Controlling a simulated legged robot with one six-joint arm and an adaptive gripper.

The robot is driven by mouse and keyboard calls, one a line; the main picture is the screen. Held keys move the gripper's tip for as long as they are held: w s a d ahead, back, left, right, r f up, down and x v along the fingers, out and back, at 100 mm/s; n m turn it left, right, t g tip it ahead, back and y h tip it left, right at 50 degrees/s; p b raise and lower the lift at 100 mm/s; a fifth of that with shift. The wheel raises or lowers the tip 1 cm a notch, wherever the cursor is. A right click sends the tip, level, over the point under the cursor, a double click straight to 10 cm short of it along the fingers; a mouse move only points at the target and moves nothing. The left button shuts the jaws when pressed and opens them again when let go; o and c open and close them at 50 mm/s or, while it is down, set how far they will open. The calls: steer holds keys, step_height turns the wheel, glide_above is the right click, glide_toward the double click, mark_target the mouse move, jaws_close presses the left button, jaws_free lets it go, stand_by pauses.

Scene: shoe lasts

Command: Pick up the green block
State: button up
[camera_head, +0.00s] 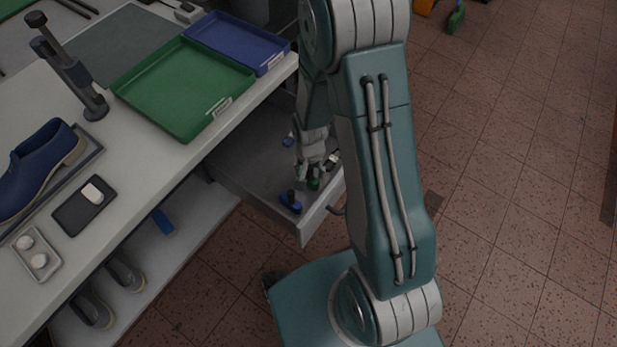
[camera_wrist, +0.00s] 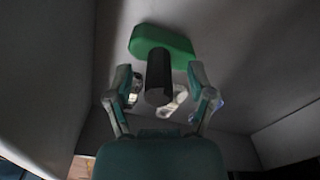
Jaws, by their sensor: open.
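The green block (camera_wrist: 160,38) shows in the wrist view as a flat, rounded green piece with a dark cylindrical knob (camera_wrist: 158,78) standing out from it. My gripper (camera_wrist: 161,82) is open, with a finger on each side of the knob. I cannot tell whether either finger touches it. In the head view the green block (camera_head: 314,184) is a small patch inside the open drawer (camera_head: 238,173), just below my gripper (camera_head: 313,172). My fingers and arm partly hide it there.
A blue block with a dark knob (camera_head: 290,202) lies close by, near the drawer's front. Another small blue piece (camera_head: 288,139) is farther back. The drawer walls surround my gripper. A green tray (camera_head: 183,88) and blue tray (camera_head: 238,42) sit on the bench above.

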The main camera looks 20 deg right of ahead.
steer(key=shift+c, duration=0.3)
jaws_close()
steer(key=shift+r, duration=0.15)
